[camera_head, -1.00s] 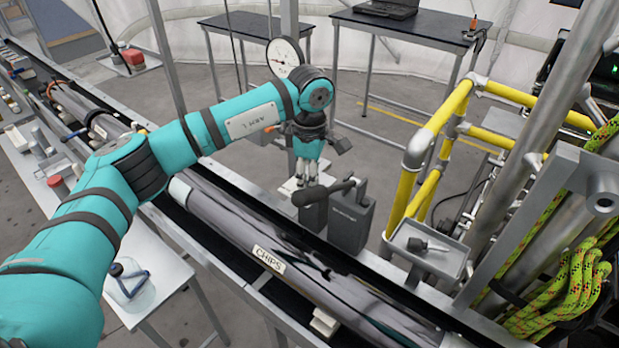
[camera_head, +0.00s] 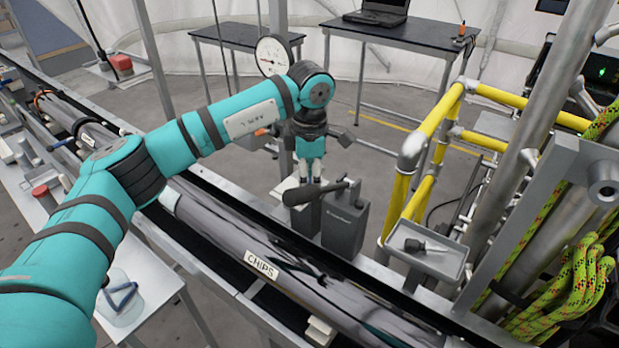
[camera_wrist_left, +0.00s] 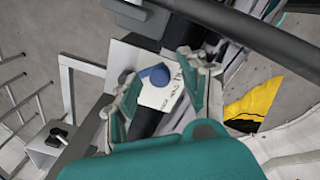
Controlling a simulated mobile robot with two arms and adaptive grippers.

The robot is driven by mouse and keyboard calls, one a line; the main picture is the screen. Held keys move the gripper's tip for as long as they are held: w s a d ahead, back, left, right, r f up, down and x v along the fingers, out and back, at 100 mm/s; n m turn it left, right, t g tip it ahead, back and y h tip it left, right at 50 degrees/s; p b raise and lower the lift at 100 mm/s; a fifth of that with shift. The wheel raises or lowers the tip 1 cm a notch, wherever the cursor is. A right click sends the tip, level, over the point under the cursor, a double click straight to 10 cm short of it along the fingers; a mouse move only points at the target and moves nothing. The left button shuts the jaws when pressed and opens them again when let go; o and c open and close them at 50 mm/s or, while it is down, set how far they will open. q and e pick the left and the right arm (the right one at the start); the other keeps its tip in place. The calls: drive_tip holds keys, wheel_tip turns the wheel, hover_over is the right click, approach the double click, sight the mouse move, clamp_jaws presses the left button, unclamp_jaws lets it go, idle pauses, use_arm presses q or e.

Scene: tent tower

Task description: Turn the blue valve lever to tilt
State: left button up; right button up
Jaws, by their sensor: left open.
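My left gripper (camera_head: 309,180) points down behind a dark grey lever handle (camera_head: 314,192) on grey boxes beside the long pipe; the handle hides part of its fingertips. In the left wrist view the gripper (camera_wrist_left: 166,75) is open, with its two fingers apart. A blue rounded piece (camera_wrist_left: 155,75), probably the blue valve lever, shows between the fingers against a white plate with dark print (camera_wrist_left: 160,92). I cannot tell whether a finger touches it. I cannot make out this blue piece in the head view. My right gripper is not in view.
A grey box (camera_head: 345,222) stands close right of the gripper. Yellow railing (camera_head: 403,180) and a small tray (camera_head: 428,255) with a tool are farther right. The pipe labelled CHIPS (camera_head: 261,265) runs in front. A round gauge (camera_head: 272,55) is behind the arm.

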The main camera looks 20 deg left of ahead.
use_arm(q)
drive_tip(key=shift+r, duration=0.1)
wheel_tip(320, 180, up, 12)
drive_tip(key=shift+s, duration=0.3)
drive_tip(key=shift+d, duration=0.1)
